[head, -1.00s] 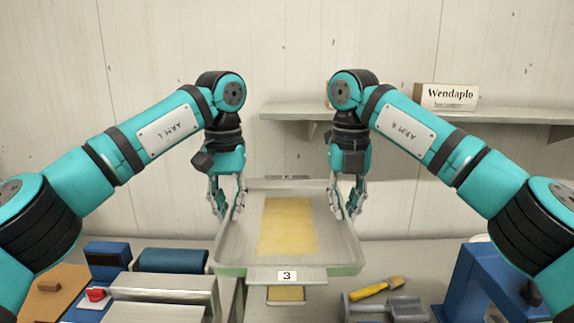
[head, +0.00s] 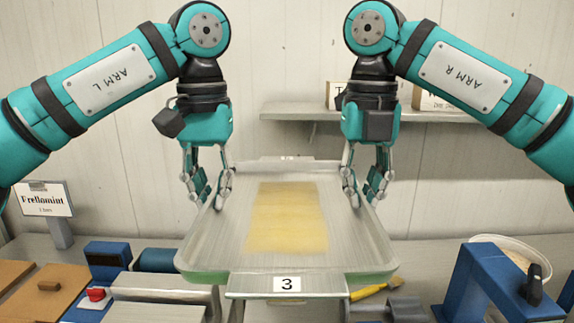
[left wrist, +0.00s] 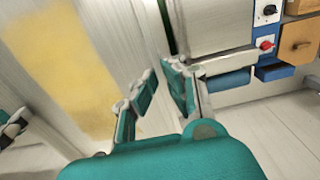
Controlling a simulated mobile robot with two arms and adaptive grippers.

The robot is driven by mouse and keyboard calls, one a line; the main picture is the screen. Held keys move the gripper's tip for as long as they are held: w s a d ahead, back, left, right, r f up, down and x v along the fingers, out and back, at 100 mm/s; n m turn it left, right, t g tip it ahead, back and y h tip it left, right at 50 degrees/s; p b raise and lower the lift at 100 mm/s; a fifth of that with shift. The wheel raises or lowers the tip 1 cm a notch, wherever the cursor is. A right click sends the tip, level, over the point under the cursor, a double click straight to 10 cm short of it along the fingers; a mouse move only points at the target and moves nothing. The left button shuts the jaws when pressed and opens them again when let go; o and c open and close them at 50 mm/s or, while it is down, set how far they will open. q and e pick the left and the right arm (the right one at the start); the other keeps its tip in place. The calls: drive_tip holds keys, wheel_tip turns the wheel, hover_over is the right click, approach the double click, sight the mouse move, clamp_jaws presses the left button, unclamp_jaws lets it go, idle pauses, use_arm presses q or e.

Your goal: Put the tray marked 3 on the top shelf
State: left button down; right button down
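The shallow metal tray (head: 345,258) marked 3 is held level above the bench, with a flat yellow slab (head: 285,220) in it. Its number label (head: 287,284) faces me at the front. My left gripper (head: 205,198) is shut on its left rim; in the left wrist view the fingers (left wrist: 158,96) close on either side of the rim beside the slab (left wrist: 75,75). My right gripper (head: 363,195) is shut on the right rim. A wall shelf (head: 455,116) runs behind and to the right, above the tray's level in the picture.
Two name signs stand on the shelf, partly hidden by my right arm: one (head: 430,97) starts with W. A Frellamint sign (head: 45,200) stands at left. Blue machines (head: 107,255) and a blue stand (head: 490,275) flank the tray. A yellow-handled tool (head: 372,290) lies below.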

use_arm(q)
drive_tip(key=shift+s+r, duration=0.3)
drive_tip(key=shift+s, duration=0.05)
use_arm(e)
drive_tip(key=shift+s+r, duration=0.35)
drive_tip(key=shift+f, duration=0.1)
